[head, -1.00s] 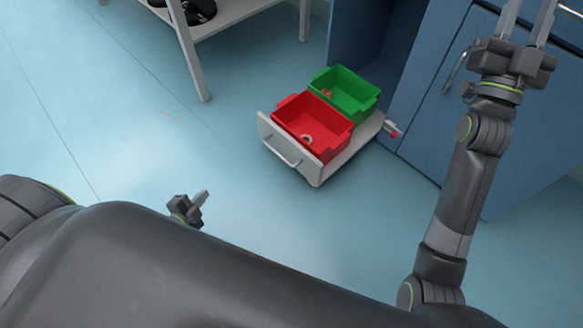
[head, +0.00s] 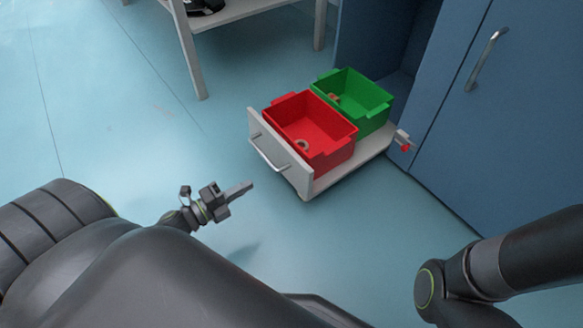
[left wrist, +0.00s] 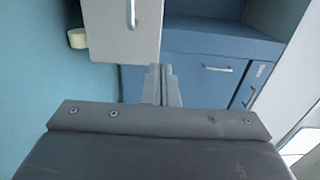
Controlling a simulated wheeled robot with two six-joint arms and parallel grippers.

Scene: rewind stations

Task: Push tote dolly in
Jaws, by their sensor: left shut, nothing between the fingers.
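The tote dolly (head: 281,157) is a low white platform with an upright front panel and a bar handle (head: 268,158). It stands on the floor partly out of an open bay (head: 400,88) in the blue cabinet. A red tote (head: 335,156) sits at its front and a green tote (head: 374,125) behind it. My left gripper (head: 246,187) is shut and empty, low in front of the panel and apart from it. In the left wrist view its fingers (left wrist: 161,85) point toward the panel (left wrist: 112,30) and handle (left wrist: 131,14). My right gripper is outside the head view.
A red-tipped fitting (head: 404,144) sticks out at the dolly's right side, by the cabinet door (head: 455,130). A white-legged table (head: 190,60) stands at the upper left. The floor left of the dolly is clear.

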